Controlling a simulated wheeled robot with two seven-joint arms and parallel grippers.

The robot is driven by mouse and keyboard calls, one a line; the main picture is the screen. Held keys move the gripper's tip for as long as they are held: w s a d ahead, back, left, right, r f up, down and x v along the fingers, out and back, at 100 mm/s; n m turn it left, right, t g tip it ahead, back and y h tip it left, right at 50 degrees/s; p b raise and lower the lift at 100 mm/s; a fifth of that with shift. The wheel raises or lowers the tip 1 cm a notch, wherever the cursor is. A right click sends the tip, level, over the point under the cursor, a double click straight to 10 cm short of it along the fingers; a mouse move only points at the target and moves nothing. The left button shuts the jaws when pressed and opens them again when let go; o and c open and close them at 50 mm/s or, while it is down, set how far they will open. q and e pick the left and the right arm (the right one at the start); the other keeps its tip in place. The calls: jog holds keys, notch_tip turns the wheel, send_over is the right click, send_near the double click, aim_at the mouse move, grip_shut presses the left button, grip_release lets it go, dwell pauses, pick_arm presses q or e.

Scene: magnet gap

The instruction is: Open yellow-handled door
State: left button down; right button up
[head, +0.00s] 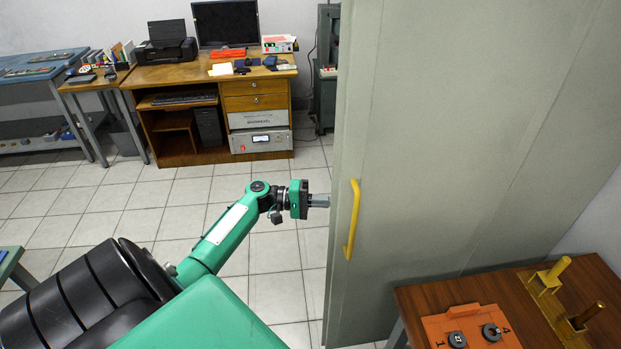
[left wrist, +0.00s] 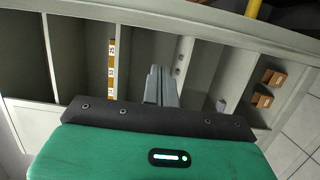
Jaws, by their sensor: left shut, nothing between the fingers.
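The tall grey-green door (head: 440,130) fills the right of the head view, with an upright yellow handle (head: 353,220) near its left edge. My left gripper (head: 320,200) is shut and empty, left of the handle and apart from it. Its fingers reach the door's left edge; whether they touch it I cannot tell. In the left wrist view the shut fingers (left wrist: 160,87) point toward an open interior with shelves and small boxes (left wrist: 262,100). The door's pale edge (left wrist: 200,22) crosses above them, and part of the yellow handle (left wrist: 253,8) shows at the top. My right gripper is not in view.
A wooden table (head: 410,300) with an orange plate (head: 435,326) and yellow fixtures (head: 549,276) stands at the lower right, close to the door. A wooden desk (head: 180,75) stands at the back. The tiled floor (head: 110,205) left of the door is largely clear.

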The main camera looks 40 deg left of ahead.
pick_arm(q)
jog(key=d+p, duration=0.1)
jog(key=s+d, duration=0.1)
jog(key=d, duration=0.1)
jog(key=d+p, duration=0.1)
jog(key=shift+s+d+p, duration=0.25)
jog(key=shift+s+p, duration=0.05)
